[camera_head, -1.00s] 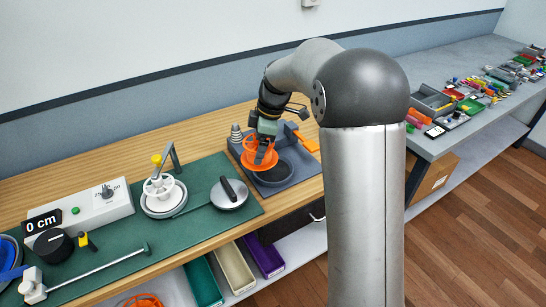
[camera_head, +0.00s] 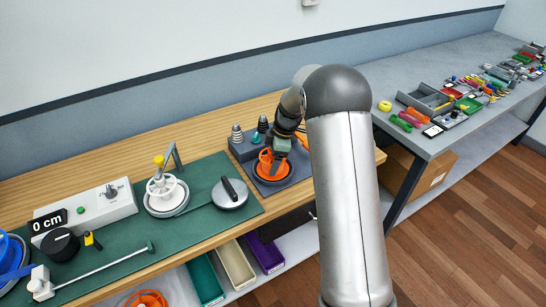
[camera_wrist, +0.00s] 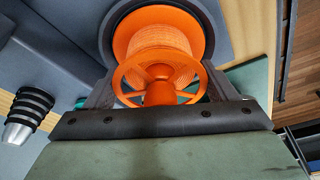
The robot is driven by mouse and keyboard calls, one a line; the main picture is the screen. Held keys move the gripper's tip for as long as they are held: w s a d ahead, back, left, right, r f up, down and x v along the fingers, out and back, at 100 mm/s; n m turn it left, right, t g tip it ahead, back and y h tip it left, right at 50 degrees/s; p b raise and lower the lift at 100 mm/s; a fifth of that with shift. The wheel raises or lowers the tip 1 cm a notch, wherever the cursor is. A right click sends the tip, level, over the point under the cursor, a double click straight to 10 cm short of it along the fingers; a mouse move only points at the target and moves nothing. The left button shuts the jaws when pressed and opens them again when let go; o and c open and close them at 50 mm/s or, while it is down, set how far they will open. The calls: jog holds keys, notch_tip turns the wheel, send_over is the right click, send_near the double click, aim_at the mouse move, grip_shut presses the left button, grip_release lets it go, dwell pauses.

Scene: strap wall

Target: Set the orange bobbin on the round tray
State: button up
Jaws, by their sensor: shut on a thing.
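The orange bobbin (camera_head: 265,158) is in my gripper (camera_head: 276,158). In the wrist view the bobbin (camera_wrist: 160,45) sits between the two dark fingers of my gripper (camera_wrist: 158,88), with its spoked flange facing the camera. The round tray (camera_head: 287,181) is a dark dish on a grey base. Its dark rim (camera_wrist: 209,22) shows around the bobbin's far flange in the wrist view. The bobbin is over or in the tray; I cannot tell whether it touches the tray floor. My gripper hides part of the tray.
A ribbed grey cone (camera_head: 237,133) stands on the grey base (camera_head: 241,150) behind the tray; it also shows in the wrist view (camera_wrist: 28,112). A teal piece (camera_head: 256,138) is nearby. A green mat (camera_head: 205,215) with a white spool (camera_head: 166,190) lies left.

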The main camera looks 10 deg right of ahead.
jog(key=shift+f, duration=0.1)
jog(key=o, duration=1)
jog(key=shift+o, duration=0.2)
jog(key=b+v, duration=0.1)
jog(key=v, duration=1)
jog(key=shift+b, duration=0.35)
jog(key=s+a+r+m+h, duration=0.15)
jog(key=s+m, duration=0.25)
jog(key=s, duration=0.4)
jog(key=s+a+r+m, duration=0.1)
jog(key=s+r+m, duration=0.2)
jog(key=s, duration=0.5)
jog(key=s+f+m, duration=0.2)
jog(key=s+m, duration=0.2)
jog(key=s, duration=0.6)
jog(key=s+f+m+h, duration=0.1)
jog(key=s+f+m, duration=0.2)
jog(key=s, duration=0.7)
jog(key=shift+a+m, duration=0.3)
jog(key=shift+m, duration=0.7)
